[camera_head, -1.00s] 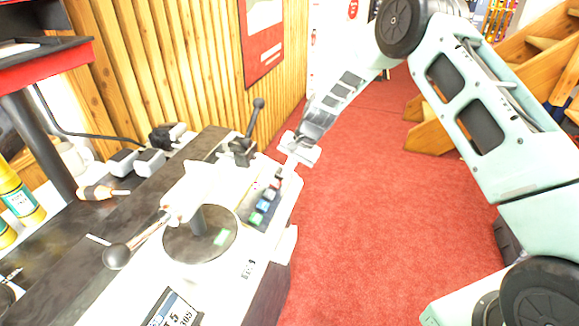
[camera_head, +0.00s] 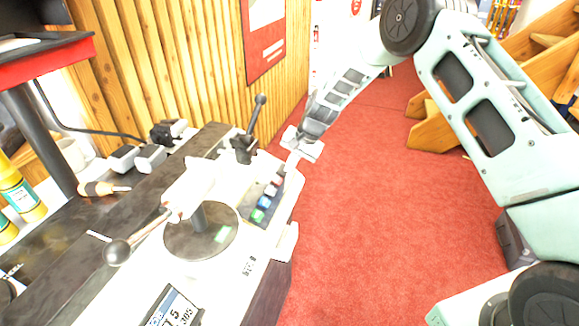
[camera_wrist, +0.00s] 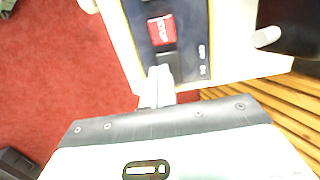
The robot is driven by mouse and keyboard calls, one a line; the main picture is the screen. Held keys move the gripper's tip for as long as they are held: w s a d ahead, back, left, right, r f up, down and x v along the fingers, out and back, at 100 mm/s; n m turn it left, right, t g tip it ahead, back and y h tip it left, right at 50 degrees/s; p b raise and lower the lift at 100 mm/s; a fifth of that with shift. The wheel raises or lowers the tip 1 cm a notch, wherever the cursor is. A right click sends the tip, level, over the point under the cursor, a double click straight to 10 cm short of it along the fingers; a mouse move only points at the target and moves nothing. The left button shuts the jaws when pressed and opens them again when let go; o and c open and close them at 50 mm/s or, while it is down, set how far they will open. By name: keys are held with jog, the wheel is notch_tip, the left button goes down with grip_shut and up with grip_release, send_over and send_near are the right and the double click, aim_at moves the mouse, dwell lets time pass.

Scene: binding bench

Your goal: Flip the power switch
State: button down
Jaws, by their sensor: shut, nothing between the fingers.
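A dark control panel (camera_head: 249,209) runs along the right edge of the white machine, with a row of coloured buttons. In the wrist view the panel (camera_wrist: 189,14) shows a red square button (camera_wrist: 161,30) and a dark element (camera_wrist: 164,55) below it, with small white markings beside it that look like ON/OFF. That dark element may be the power switch; its position cannot be read. My gripper (camera_head: 292,165) is shut and empty at the panel's far end. In the wrist view its fingertips (camera_wrist: 160,72) overlap the dark element's lower edge; contact cannot be told.
A black-knobbed lever (camera_head: 257,112) stands just left of my gripper. A second ball-ended handle (camera_head: 118,252) reaches over the dark bench. Red carpet (camera_head: 370,200) lies open to the right, with wooden stairs (camera_head: 432,131) beyond. A slatted wood wall (camera_head: 180,60) stands behind.

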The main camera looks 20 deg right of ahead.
jog(key=shift+r, duration=0.1)
jog(key=shift+r, duration=0.25)
jog(key=s+d+r, duration=0.1)
jog(key=s+r, duration=0.1)
jog(key=r, duration=0.4)
jog(key=s+d+r+p, duration=0.1)
jog(key=s+d+r, duration=0.1)
jog(key=r, duration=0.4)
jog(key=shift+s, duration=0.5)
jog(key=shift+a+r, duration=0.1)
jog(key=s+a+r+n+g+h, duration=0.1)
jog(key=s+a+r+n, duration=0.3)
jog(key=s, duration=0.5)
jog(key=s+a+r+n, duration=0.2)
jog(key=s+a+r, duration=0.1)
jog(key=s+a, duration=0.4)
jog(key=s+d+n+h, duration=0.2)
jog(key=s+n, duration=0.6)
jog(key=s, duration=1.5)
jog(key=shift+s+d+r+h, duration=0.25)
jog(key=shift+d+r+h, duration=0.2)
jog(key=shift+d, duration=0.15)
